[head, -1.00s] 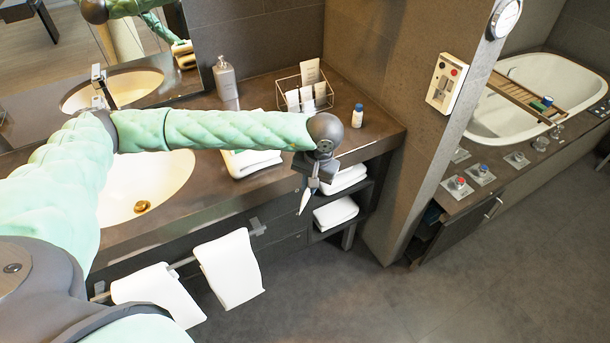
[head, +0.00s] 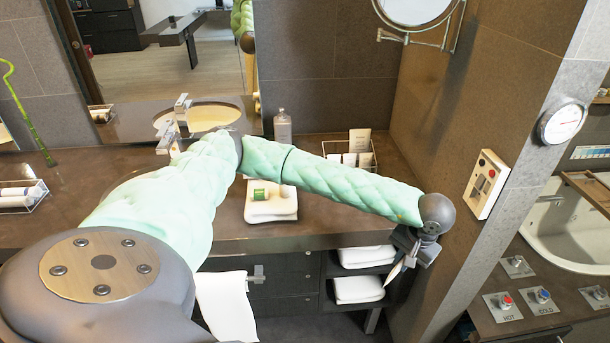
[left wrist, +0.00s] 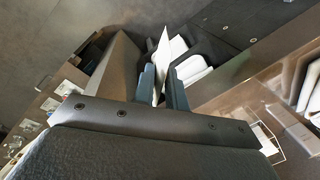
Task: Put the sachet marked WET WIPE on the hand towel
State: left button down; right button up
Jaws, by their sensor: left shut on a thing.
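My left gripper (head: 408,256) is shut on a thin white sachet (head: 397,273), which points downward in front of the counter's right end. The sachet also shows edge-on between the fingers in the left wrist view (left wrist: 162,50). No print on it can be read. A folded white hand towel (head: 283,212) lies on the counter, left of and farther back than the gripper. A small green-and-white item (head: 260,193) and another small white one rest on it. My forearm passes just behind and above the towel and covers part of the counter. My right gripper is not in view.
A wire basket (head: 372,155) with white packets stands at the back of the counter, near a pump bottle (head: 282,127). Folded towels (head: 358,289) lie on the shelves below. A wall with a switch panel (head: 487,184) stands close right of the gripper.

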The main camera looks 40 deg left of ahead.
aim_at(271, 186)
jog(key=i+l+u, duration=0.15)
jog(key=l+u, duration=0.15)
jog(key=i+l+u, duration=0.1)
jog(key=l+u, duration=0.55)
jog(key=i+l, duration=0.05)
jog(key=l, duration=0.05)
